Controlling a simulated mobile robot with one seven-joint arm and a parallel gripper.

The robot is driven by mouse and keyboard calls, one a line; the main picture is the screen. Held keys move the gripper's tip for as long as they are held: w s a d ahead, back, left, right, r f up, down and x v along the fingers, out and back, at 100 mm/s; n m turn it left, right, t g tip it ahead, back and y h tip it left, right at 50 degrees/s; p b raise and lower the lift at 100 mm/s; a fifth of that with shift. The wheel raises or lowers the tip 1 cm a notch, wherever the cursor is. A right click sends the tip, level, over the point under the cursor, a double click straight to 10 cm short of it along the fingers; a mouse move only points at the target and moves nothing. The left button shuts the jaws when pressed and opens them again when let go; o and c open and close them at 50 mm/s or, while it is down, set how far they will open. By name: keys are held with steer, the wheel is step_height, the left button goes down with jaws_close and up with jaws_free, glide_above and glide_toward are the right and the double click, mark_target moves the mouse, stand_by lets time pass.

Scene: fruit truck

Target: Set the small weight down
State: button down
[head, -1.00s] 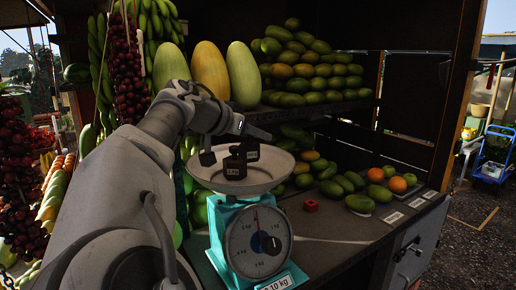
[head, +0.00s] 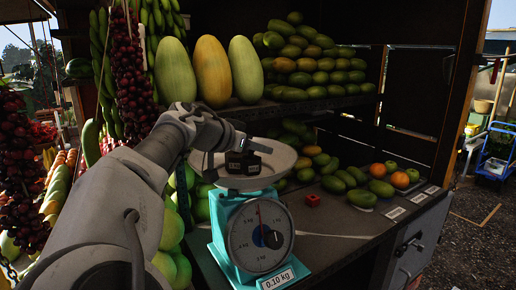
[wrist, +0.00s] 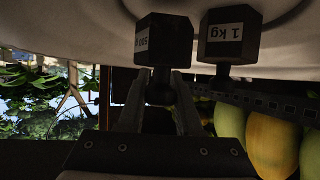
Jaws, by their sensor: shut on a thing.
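The small weight, a dark hexagonal block labelled 500 g (wrist: 163,38), shows in the wrist view, which is upside down. My gripper (wrist: 160,92) is shut on its knob. A larger dark weight labelled 1 kg (wrist: 228,40) stands close beside it on the pale pan (wrist: 90,20). I cannot tell whether the small weight's base touches the pan. In the head view the two dark weights (head: 243,163) are bunched over the pan (head: 285,163) of the teal dial scale (head: 233,262), and the gripper's fingers are mostly hidden.
A small red block (head: 313,200) lies on the dark counter (head: 325,230) right of the scale. Mangoes, oranges and green fruit lie behind it. Large melons (head: 212,70) stand on the shelf above the scale. Bare counter shows at the front right.

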steer(key=shift+f, duration=0.25)
steer(key=c, duration=0.6)
jaws_free()
steer(key=shift+r+p, duration=0.3)
steer(key=shift+r, duration=0.15)
steer(key=b+v, duration=0.1)
steer(key=v, duration=1.1)
steer(key=shift+r, duration=0.2)
steer(key=shift+s, duration=0.1)
